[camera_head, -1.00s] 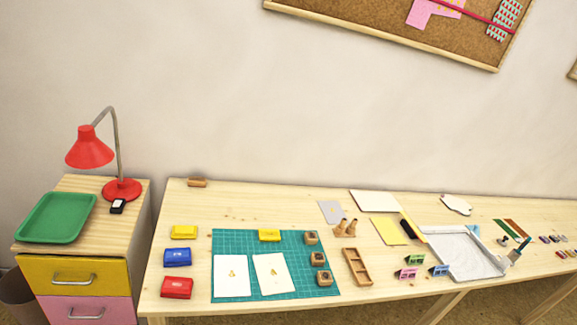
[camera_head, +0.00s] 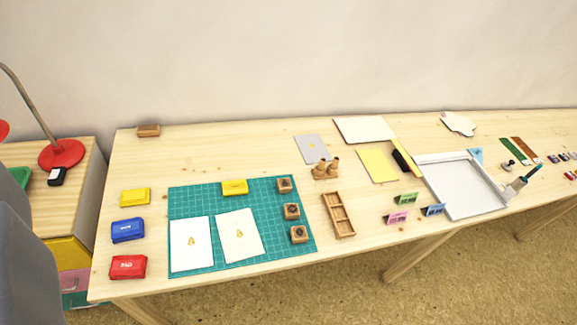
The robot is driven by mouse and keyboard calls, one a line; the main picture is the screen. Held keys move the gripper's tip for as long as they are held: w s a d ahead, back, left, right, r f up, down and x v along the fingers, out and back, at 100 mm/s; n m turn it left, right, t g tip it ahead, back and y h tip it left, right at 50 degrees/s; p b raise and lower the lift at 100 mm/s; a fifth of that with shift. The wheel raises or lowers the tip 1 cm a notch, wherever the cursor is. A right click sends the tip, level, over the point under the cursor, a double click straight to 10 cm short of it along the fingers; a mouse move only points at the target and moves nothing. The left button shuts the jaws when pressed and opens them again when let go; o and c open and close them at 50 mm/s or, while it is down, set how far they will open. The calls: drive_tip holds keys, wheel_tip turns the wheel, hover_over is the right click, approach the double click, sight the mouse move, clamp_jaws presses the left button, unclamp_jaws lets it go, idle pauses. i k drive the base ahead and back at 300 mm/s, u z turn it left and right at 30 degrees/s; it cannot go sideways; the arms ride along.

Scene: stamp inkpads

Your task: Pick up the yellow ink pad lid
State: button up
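Two yellow ink pad pieces are in view. One yellow piece (camera_head: 135,197) lies on the bare wood at the left of the table, behind a blue pad (camera_head: 128,230) and a red pad (camera_head: 128,267). The other yellow piece (camera_head: 235,187) lies at the back edge of the green cutting mat (camera_head: 205,248). At this size I cannot tell which of the two is the lid. My gripper is not in view. A blurred grey shape, which may be part of my arm, fills the lower left edge.
Two white cards (camera_head: 239,236) and several wooden stamps (camera_head: 291,211) lie on the mat. A wooden tray (camera_head: 339,215) and wooden handles (camera_head: 326,169) stand right of it. A red lamp base (camera_head: 62,154) stands on the drawer cabinet at left. The table's back left is mostly clear.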

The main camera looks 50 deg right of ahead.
sight(231, 188)
drive_tip(key=z, duration=0.4)
drive_tip(key=i, duration=1)
drive_tip(key=u, duration=0.1)
